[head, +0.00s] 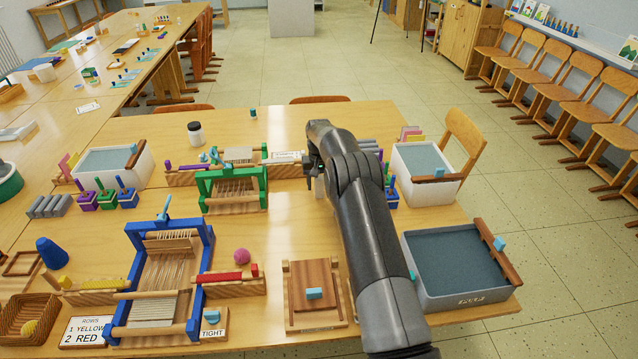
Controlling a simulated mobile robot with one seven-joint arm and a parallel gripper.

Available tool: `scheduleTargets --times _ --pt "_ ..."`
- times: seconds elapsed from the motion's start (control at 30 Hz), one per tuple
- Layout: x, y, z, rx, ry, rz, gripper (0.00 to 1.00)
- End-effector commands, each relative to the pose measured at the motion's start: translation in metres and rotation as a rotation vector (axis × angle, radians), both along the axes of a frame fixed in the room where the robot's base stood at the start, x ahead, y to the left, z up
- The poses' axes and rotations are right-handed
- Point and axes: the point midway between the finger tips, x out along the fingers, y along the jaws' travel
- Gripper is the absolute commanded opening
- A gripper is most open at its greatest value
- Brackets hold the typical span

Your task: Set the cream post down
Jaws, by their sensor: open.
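My arm reaches from the bottom of the head view to the back middle of the table. My gripper (313,163) is at its far end, pointing down beside the green loom, and is open. Its fingers are mostly hidden by my own wrist. A small pale piece shows just below the gripper; I cannot tell whether it is the cream post or part of the gripper. I cannot make out the cream post for certain elsewhere. The wooden table (270,232) lies under the gripper.
The green loom (233,203) stands left of my gripper and a blue loom (160,270) stands nearer. A grey-filled tray (455,298) is at the right edge, with a white bin (432,193) behind it. A wooden board (313,318) lies in front. A white-labelled jar (195,137) stands at the back.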

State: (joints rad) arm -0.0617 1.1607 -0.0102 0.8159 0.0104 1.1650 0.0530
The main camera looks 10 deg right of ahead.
Motion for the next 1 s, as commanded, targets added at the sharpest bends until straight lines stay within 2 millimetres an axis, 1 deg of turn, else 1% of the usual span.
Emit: scheduleTargets --times 0.07,0.17,0.27,0.5,0.6,0.7,0.87,0.97,1.0 --pt "0.000 0.000 0.003 0.000 -0.001 0.000 0.51" --pt "0.001 0.000 0.014 0.000 -0.003 0.000 0.51" --pt "0.001 0.000 0.032 0.000 -0.003 0.000 0.51" --pt "0.001 0.000 0.085 0.000 -0.004 0.000 0.51" --pt "0.001 0.000 0.101 0.000 -0.003 0.000 0.51" --pt "0.001 0.000 0.114 0.000 -0.002 0.000 0.51" --pt "-0.001 -0.001 0.129 0.000 -0.005 0.000 0.51" --pt "-0.008 -0.002 0.149 0.001 -0.018 -0.001 0.51" --pt "-0.012 -0.003 0.161 0.002 -0.028 -0.001 0.51"
